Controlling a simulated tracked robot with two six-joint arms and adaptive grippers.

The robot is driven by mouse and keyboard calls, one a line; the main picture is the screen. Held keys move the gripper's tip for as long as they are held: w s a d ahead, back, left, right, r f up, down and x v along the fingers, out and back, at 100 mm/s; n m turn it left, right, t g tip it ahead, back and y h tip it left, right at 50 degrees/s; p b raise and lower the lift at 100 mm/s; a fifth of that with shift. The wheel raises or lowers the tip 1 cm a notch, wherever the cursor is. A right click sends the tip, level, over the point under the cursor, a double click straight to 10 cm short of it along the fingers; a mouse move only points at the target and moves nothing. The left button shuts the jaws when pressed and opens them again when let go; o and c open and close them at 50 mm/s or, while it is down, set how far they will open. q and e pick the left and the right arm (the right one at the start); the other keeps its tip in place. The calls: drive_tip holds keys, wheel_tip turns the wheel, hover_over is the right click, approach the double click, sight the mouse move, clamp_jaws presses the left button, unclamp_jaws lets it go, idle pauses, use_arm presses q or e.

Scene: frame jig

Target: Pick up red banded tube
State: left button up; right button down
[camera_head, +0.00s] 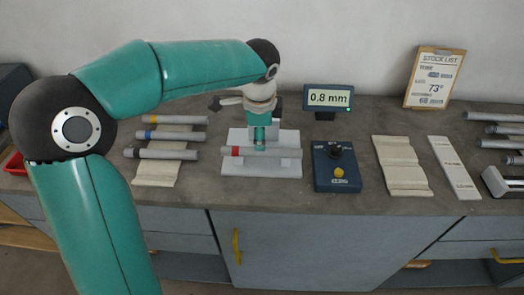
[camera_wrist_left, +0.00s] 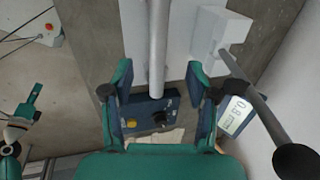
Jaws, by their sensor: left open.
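The red banded tube (camera_head: 262,152) is grey with a red band near its left end. It lies level across a white jig (camera_head: 262,168) on the bench. My left gripper (camera_head: 259,140) points down at the middle of the tube. In the left wrist view my left gripper (camera_wrist_left: 160,82) is open, with one finger on each side of the tube (camera_wrist_left: 158,45) and gaps on both sides. The red band is out of sight there. A teal and black part (camera_wrist_left: 25,108), likely my right gripper, shows at the left edge of the wrist view; its jaws are unclear.
More tubes (camera_head: 500,130) lie far right.

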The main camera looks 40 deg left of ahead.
sight(262, 152)
use_arm(q)
drive_tip(key=x, duration=0.4)
drive_tip(key=p+x, duration=0.1)
drive_tip(key=x, duration=0.3)
drive_tip(key=shift+s+f, duration=0.2)
drive_tip(key=shift+f, duration=0.1)
clamp_jaws()
